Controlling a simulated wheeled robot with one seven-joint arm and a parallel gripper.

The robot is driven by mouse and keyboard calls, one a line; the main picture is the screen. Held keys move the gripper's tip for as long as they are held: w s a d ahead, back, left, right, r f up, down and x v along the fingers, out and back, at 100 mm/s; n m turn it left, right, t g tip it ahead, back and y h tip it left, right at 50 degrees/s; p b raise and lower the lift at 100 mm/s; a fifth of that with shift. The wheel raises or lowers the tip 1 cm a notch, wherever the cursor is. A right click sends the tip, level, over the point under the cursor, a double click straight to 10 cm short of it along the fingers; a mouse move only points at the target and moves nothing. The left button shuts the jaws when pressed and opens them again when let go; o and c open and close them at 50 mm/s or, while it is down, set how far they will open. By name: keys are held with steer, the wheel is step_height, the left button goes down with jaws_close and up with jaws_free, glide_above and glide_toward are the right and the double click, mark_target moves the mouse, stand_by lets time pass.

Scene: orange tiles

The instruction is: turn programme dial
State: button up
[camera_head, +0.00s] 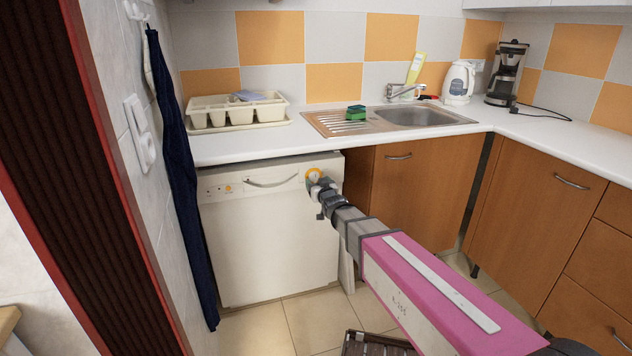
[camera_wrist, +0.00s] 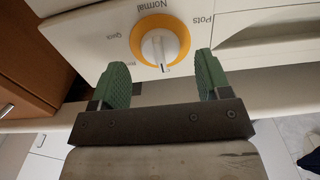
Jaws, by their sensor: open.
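The programme dial (camera_wrist: 160,47) is a white round knob with a raised grip bar, set in an orange ring on the white dishwasher's panel. In the wrist view the words Normal, Pots and Quick are printed around it. My gripper (camera_wrist: 163,78) is open, with its green pads apart on either side of the dial's lower edge. No touch on the knob shows. In the head view my gripper (camera_head: 318,182) is at the upper right of the dishwasher (camera_head: 270,240), partly covering the dial (camera_head: 313,173).
The dishwasher handle (camera_head: 272,181) is left of the dial. The worktop (camera_head: 240,146) overhangs just above, with a dish rack (camera_head: 237,117) and sink. A wooden cabinet (camera_head: 415,190) stands to the right. A dark blue cloth (camera_head: 180,170) hangs at the left.

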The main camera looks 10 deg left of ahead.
mark_target(315, 177)
steer(key=shift+x, duration=1.4)
steer(key=shift+c, duration=0.3)
steer(key=c, duration=0.8)
